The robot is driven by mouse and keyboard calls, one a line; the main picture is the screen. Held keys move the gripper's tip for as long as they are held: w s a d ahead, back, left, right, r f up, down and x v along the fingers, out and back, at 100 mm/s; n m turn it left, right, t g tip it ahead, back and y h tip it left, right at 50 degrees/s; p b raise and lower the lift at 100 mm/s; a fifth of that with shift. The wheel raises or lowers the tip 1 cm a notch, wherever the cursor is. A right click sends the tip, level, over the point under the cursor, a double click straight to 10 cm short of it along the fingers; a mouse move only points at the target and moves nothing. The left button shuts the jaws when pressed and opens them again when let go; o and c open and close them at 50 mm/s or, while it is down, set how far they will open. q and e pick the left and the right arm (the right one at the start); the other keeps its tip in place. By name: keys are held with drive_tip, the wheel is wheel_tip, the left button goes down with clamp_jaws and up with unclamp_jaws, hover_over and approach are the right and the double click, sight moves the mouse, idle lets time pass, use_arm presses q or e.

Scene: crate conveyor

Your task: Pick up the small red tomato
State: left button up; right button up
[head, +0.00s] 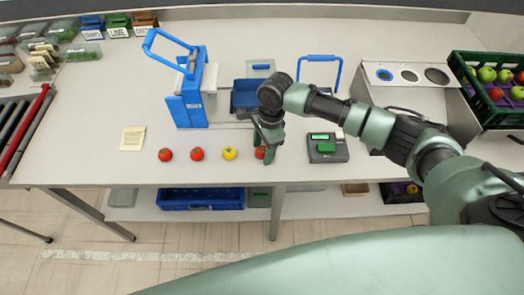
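A row of tomatoes lies near the front edge of the white table: a red one (165,155) at the left, another red one (197,154), a yellow one (229,153), and a red one (260,152) at the right end. They look close in size, so I cannot tell for sure which is the small one. My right gripper (268,155) points down at the right-end red tomato and hides part of it. I cannot tell whether its fingers are open or touching the tomato. My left gripper is out of view.
A blue upright frame (187,105) stands behind the row, and a paper note (132,138) lies at left. A crate of apples (462,73) is at far right. Rollers (22,125) are at far left.

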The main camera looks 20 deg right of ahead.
drive_tip(key=c, duration=1)
clamp_jaws()
drive_tip(key=shift+r, duration=0.2)
